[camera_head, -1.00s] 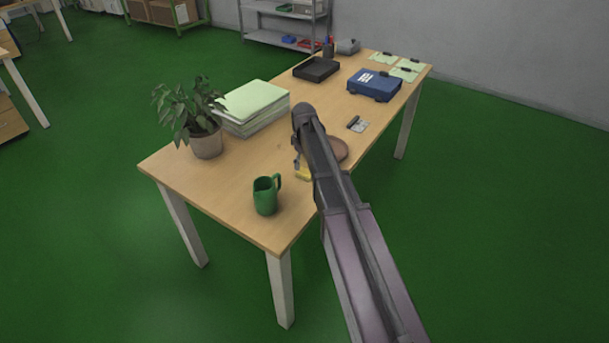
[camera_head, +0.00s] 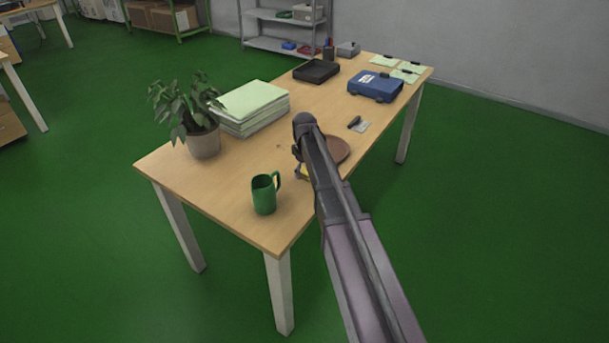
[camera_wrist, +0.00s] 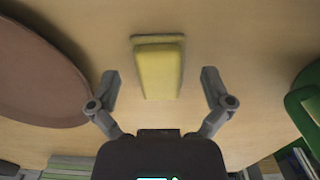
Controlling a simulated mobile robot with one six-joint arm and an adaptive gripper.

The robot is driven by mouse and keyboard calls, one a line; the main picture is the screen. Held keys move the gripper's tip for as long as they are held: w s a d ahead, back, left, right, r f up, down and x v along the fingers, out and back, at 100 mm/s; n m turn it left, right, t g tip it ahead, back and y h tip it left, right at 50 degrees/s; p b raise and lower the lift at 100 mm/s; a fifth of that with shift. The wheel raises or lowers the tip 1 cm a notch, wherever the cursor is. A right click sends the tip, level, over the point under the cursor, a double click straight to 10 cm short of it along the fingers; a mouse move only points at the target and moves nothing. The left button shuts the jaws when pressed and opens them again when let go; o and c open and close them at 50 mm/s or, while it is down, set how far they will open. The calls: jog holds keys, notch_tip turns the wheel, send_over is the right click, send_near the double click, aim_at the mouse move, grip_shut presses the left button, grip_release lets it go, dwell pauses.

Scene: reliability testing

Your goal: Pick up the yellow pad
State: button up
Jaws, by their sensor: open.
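The yellow pad (camera_wrist: 158,72) lies on the wooden table in the wrist view, a small block with a darker layer showing along its far edge. My gripper (camera_wrist: 160,85) is open, with one finger on each side of the pad's near end and gaps between the fingers and the pad. The pad seems free of both fingers. In the head view only a small part of the yellow pad (camera_head: 302,171) shows beside my arm, which hides the rest of it and most of the gripper.
A brown round plate (camera_head: 335,150) lies on one side of the pad, and a green mug (camera_head: 264,194) stands on the other. A potted plant (camera_head: 200,140) and a paper stack (camera_head: 250,110) are to the left. A blue case (camera_head: 375,87) and black tray (camera_head: 316,71) sit farther back.

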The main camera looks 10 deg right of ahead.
dwell(0.3)
jog(key=c, duration=0.8)
jog(key=shift+s+r, duration=0.1)
jog(key=c, duration=0.4)
jog(key=shift+c, duration=0.2)
